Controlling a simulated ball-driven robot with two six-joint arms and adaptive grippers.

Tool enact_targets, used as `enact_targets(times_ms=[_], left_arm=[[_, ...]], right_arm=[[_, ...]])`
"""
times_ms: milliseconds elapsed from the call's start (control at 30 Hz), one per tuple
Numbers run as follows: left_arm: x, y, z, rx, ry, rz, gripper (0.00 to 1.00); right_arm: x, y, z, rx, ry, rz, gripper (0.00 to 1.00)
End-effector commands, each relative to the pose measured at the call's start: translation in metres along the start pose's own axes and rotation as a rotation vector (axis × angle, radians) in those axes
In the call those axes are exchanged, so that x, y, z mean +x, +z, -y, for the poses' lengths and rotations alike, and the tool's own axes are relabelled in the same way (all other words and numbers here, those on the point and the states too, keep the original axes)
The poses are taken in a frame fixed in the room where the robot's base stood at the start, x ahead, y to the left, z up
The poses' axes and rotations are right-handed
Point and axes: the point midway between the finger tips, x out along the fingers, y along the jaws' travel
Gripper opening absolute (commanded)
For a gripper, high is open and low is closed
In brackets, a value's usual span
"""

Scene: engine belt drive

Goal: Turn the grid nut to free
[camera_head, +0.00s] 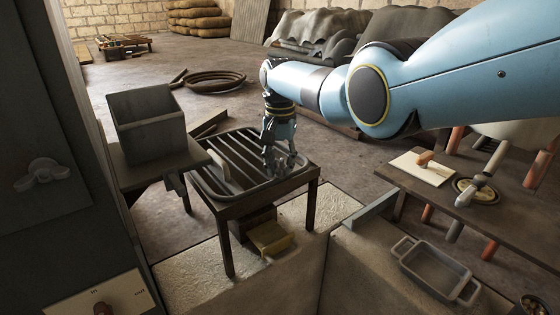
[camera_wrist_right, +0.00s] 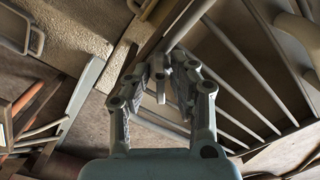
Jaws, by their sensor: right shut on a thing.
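A dark slatted grid (camera_head: 222,150) lies on a low wooden stand at the middle of the head view. Its bars also show behind the fingers in the wrist view (camera_wrist_right: 240,98). My right gripper (camera_head: 279,168) reaches down at the grid's right side. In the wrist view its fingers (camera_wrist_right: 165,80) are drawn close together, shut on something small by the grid. I cannot make out the grid nut; the fingers hide what they hold. A wing-shaped nut (camera_head: 42,174) sits on the dark panel at the far left, away from my gripper. My left gripper is not in view.
A grey open box (camera_head: 148,125) stands on a small table left of the grid. A yellowish block (camera_head: 270,238) lies beneath the stand. At right are a two-handled tray (camera_head: 435,270) and a bench with a pale board (camera_head: 420,168). Floor behind the grid is mostly clear.

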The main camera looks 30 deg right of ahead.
Motion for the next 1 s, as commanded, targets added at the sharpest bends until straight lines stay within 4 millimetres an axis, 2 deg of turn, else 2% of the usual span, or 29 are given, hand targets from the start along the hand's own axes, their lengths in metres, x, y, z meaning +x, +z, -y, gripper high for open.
enact_targets(times_ms=[600, 1000], left_arm=[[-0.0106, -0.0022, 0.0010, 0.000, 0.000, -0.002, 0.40], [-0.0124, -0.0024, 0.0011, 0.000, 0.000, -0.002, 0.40]], right_arm=[[-0.0010, -0.0005, 0.0006, -0.571, -0.001, -0.002, 0.00], [-0.0008, -0.0004, 0.0007, -0.813, -0.001, -0.002, 0.00]])
